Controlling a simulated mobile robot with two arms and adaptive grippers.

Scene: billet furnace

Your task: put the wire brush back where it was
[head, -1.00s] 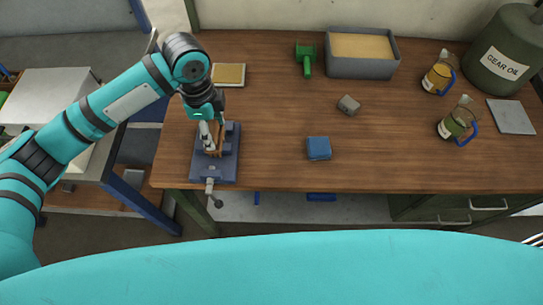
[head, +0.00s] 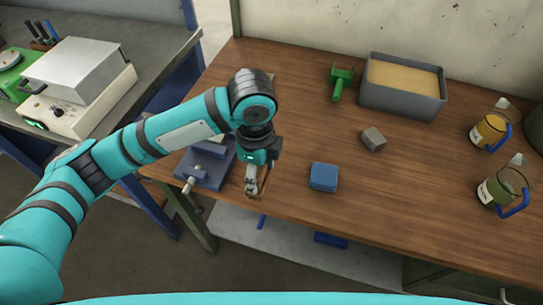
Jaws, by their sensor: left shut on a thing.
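My left gripper (head: 253,186) hangs over the front part of the wooden bench, just right of the blue vise (head: 207,165). It is shut on the wire brush (head: 266,184), of which only a narrow brown piece shows beside the fingers. The rest of the brush is hidden by the gripper and my wrist. I cannot tell how far above the bench top it is. My right gripper is not in view.
Two jugs, one yellow (head: 489,131) and one green (head: 501,188), stand right.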

